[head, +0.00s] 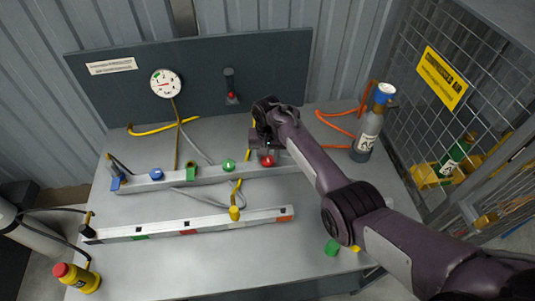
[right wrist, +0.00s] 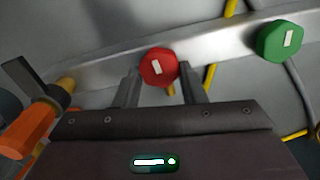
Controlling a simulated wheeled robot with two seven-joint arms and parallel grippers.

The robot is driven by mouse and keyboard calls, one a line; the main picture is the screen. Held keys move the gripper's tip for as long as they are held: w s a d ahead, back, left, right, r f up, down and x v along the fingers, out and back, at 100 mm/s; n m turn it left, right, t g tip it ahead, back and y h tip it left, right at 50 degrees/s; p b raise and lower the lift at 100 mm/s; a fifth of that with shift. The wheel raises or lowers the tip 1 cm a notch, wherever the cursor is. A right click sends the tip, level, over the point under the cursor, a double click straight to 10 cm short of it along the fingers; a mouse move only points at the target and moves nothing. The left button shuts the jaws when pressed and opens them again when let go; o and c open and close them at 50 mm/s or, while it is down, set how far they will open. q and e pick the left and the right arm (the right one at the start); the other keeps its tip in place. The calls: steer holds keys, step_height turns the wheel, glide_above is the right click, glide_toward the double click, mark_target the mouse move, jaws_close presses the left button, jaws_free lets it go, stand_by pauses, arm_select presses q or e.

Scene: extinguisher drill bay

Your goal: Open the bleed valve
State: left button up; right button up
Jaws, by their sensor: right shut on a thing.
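A row of valves sits on the rear grey manifold bar (head: 212,177) on the bench: a blue knob (head: 157,174), a green handle (head: 191,173), a green knob (head: 229,165) and a red knob (head: 267,161). No label shows which is the bleed valve. My right gripper (head: 262,150) is at the red knob. In the right wrist view, the red knob (right wrist: 158,67) is between the two fingers of the gripper (right wrist: 161,85), which is shut on it. Its white mark is slightly tilted. The green knob (right wrist: 282,41) stands apart to the right. My left gripper is not in view.
A round gauge (head: 166,83) is on the back panel. A front bar (head: 165,231) carries a yellow knob (head: 235,213). A grey bottle with a blue top (head: 369,130) stands at the right. A yellow bottle (head: 78,278) is front left. An orange-handled part (right wrist: 30,130) is close left of my gripper.

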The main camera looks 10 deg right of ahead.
steer(key=n, duration=0.4)
steer(key=shift+p, duration=0.35)
steer(key=n, duration=0.4)
steer(key=shift+a, duration=0.1)
steer(key=n, duration=0.4)
steer(key=shift+s, duration=0.1)
steer(key=shift+a+n, duration=0.1)
steer(key=shift+n, duration=2.3)
steer(key=shift+s, duration=0.1)
steer(key=o, duration=1)
steer(key=shift+r, duration=0.1)
